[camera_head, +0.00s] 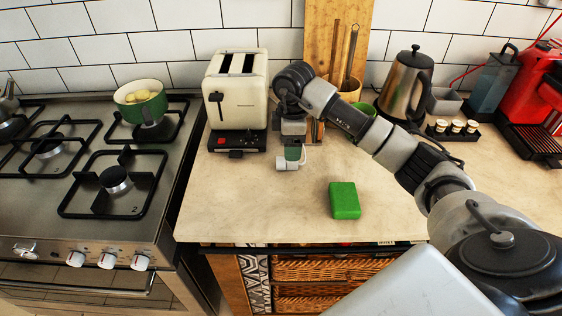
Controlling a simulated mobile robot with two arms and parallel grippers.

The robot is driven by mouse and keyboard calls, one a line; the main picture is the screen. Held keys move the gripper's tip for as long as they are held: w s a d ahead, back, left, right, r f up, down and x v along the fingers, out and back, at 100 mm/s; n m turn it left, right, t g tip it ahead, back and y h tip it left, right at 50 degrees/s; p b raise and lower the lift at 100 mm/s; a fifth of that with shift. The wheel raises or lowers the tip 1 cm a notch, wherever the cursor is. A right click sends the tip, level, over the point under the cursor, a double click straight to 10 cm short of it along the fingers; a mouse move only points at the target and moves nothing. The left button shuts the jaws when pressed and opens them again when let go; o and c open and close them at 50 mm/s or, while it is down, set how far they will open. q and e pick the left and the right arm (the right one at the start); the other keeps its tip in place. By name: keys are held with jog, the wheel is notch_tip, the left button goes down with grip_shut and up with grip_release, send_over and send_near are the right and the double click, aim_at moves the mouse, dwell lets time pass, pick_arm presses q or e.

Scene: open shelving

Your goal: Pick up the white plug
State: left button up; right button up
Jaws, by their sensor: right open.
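The white plug (283,164) lies on the pale countertop in front of the toaster, with a bit of white cord beside it. My right gripper (292,152) points down over the plug, its fingertips close to it. It is open; whether the fingers touch the plug is too small to tell. The gripper hides part of the plug and of the counter behind. My left gripper is not in view.
A cream toaster (238,92) stands just left of my right gripper. A green sponge (344,200) lies to the front right. A kettle (406,84) and red coffee machine (537,95) stand at the back right. A gas stove (95,215) is on the left.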

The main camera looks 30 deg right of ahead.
aim_at(287, 163)
jog(key=f, duration=0.3)
jog(key=f+p, duration=0.1)
jog(key=f, duration=0.1)
jog(key=shift+s+a, duration=0.15)
jog(key=shift+a, duration=0.15)
jog(key=shift+f, duration=0.5)
jog(key=c, duration=1.2)
jog(key=shift+r, duration=0.1)
